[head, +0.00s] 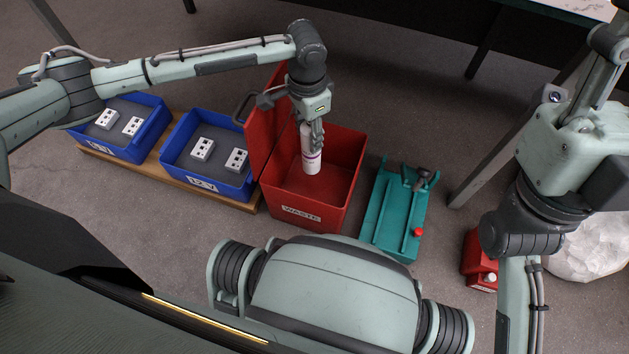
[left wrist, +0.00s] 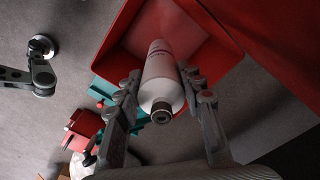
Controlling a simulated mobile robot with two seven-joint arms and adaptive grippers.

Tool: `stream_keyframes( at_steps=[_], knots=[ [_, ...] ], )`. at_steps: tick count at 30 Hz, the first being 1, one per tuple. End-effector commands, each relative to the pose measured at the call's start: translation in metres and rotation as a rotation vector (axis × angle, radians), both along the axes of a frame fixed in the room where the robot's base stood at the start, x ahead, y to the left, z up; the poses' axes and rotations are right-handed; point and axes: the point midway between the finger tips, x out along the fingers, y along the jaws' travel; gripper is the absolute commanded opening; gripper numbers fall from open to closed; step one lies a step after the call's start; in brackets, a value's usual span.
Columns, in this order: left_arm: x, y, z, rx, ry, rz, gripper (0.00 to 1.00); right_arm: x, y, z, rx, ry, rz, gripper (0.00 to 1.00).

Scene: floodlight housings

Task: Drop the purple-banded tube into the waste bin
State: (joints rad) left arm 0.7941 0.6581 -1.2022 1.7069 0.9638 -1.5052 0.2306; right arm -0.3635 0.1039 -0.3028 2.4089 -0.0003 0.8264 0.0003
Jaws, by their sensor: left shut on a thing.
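The white tube with a purple band (head: 312,160) hangs upright from my left gripper (head: 312,132) in the head view. The left gripper is shut on the tube's upper end. The tube (left wrist: 162,75) also shows between the two fingers in the left wrist view, its dark cap toward the camera. The red waste bin (head: 310,214), labelled WASTE, stands below with its lid (head: 268,130) raised on the left side. The tube appears over the bin's opening; its lower end looks at or below rim height. My right gripper is out of view; only its arm shows.
Two blue bins (head: 160,120) (head: 212,190) with white socket-like blocks stand on a wooden board left of the waste bin. A teal fixture (head: 378,215) with a red knob stands to its right. A red can (head: 478,265) and a pale sack (head: 590,245) are farther right.

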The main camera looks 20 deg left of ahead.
Motion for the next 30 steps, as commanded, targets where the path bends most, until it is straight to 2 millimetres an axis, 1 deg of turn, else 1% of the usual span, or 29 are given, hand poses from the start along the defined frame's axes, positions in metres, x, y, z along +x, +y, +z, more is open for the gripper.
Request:
stream_keyframes(
  at_steps=[1,2,7,8,15,18,20,27,30],
  knots=[
    [0.000,0.000,0.000,-0.001,-0.001,0.000,0.00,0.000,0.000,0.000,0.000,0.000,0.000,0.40],
    [0.000,0.000,0.000,-0.001,-0.001,0.000,0.39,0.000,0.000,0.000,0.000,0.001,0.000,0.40],
    [0.000,0.000,0.000,-0.001,-0.001,0.000,0.60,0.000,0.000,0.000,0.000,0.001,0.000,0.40],
    [0.000,0.000,0.000,-0.001,-0.001,0.000,0.62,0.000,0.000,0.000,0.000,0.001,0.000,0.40],
    [0.000,0.000,0.000,0.000,0.000,0.000,0.62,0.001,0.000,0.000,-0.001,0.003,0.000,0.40],
    [0.000,0.000,0.004,-0.001,-0.001,0.000,0.62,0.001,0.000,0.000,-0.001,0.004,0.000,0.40],
    [0.001,-0.001,0.011,-0.003,-0.003,-0.001,0.62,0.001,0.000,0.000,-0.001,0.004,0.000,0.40],
    [0.001,0.000,0.051,-0.001,-0.004,-0.001,0.62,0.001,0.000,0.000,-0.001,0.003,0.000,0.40],
    [0.000,-0.001,0.064,-0.001,-0.001,-0.001,0.62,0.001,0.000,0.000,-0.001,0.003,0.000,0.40]
  ],
)
